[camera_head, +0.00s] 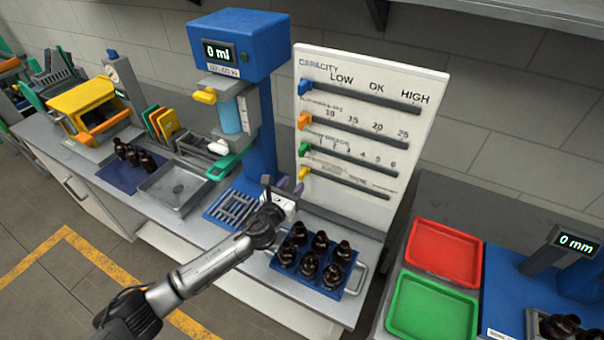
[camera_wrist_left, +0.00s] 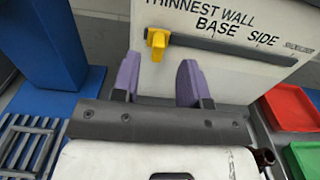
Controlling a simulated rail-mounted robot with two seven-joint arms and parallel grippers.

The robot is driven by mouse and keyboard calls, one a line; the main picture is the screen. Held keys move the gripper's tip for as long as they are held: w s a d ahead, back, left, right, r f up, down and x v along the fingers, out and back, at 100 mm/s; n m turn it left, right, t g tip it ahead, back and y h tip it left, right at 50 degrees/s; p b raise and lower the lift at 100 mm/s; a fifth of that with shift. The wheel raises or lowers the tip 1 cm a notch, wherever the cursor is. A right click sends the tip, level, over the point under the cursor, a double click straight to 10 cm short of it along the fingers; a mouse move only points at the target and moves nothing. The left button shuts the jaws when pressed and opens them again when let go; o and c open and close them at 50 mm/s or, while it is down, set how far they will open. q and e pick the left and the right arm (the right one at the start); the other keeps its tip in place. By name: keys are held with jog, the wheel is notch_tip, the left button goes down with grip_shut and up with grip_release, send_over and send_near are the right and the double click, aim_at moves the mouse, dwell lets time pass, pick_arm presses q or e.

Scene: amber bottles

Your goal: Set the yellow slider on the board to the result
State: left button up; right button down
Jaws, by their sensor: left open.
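The white board (camera_head: 432,88) stands upright at the back of the bench, with several sliders on horizontal slots. The yellow slider (camera_head: 304,173) is on the lowest slot, at its left end. In the left wrist view the yellow slider (camera_wrist_left: 157,42) shows just beyond and between my purple fingertips, under the words "THINNEST WALL" and "BASE SIDE". My left gripper (camera_head: 285,187) is open and empty in front of the board, slightly below and left of the slider; its fingers (camera_wrist_left: 158,82) appear apart from it. My right gripper is not in view.
Blue, orange and green sliders sit at the left ends of the upper slots. A blue machine (camera_head: 240,45) reading "0 ml" stands left of the board. A blue crate of amber bottles (camera_head: 315,262) is below it. Red (camera_head: 445,252) and green (camera_head: 432,308) trays lie right, near a "0 mm" display (camera_head: 577,243).

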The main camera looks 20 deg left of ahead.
aim_at(300, 175)
pick_arm(q)
jog(key=shift+w+d+b, duration=0.2)
jog(key=shift+w+b, duration=0.1)
jog(key=shift+w, duration=1.3)
jog(key=shift+w+d+b, duration=0.2)
jog(key=shift+w+b, duration=0.05)
jog(key=shift+w, duration=1.35)
jog(key=shift+c, duration=0.4)
grip_shut()
